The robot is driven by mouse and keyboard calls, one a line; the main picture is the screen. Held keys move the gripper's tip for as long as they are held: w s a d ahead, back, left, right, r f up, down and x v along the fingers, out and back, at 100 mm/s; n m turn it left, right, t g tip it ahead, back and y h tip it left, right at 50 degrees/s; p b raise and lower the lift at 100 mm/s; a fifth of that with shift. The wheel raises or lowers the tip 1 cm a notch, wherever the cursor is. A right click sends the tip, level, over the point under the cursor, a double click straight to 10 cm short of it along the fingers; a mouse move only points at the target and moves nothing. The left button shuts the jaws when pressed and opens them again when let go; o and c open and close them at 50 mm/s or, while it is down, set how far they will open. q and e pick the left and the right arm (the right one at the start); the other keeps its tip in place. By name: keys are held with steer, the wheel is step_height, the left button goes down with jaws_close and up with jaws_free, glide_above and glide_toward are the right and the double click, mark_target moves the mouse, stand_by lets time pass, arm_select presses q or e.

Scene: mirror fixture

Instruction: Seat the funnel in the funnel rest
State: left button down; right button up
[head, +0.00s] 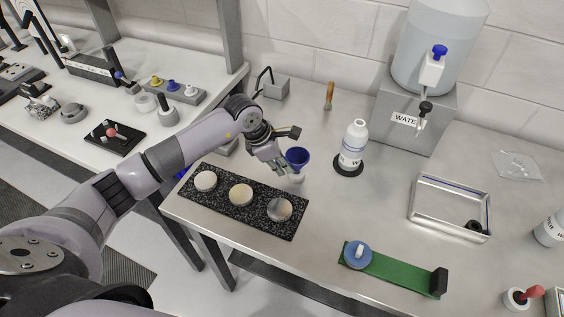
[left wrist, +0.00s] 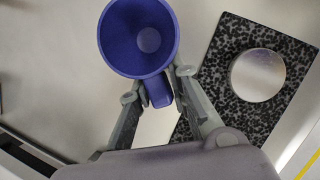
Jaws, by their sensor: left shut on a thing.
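The blue funnel (head: 297,157) is at the end of my left arm, wide mouth up, behind the black speckled board. My left gripper (head: 281,166) is shut on the funnel's handle. In the left wrist view the funnel (left wrist: 138,38) shows its open mouth, and the left fingertips (left wrist: 158,84) close on its handle from both sides. A small pale piece (head: 296,177) shows just below the funnel. I cannot tell whether it is the funnel rest, or whether the funnel touches it. My right gripper is not in view.
The speckled board (head: 262,221) with three round discs lies in front of the funnel. A white bottle (head: 353,145) on a black base stands to its right. Further right are a water dispenser (head: 420,110), a metal tray (head: 411,206) and a green strip (head: 395,271).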

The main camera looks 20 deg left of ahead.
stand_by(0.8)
arm_select(q)
steer(key=shift+b, duration=0.5)
stand_by(0.4)
steer(key=shift+f+b, duration=1.2)
steer(key=shift+b, duration=0.05)
stand_by(0.9)
steer(key=c, duration=1.4)
jaws_free()
steer(key=shift+c, duration=0.2)
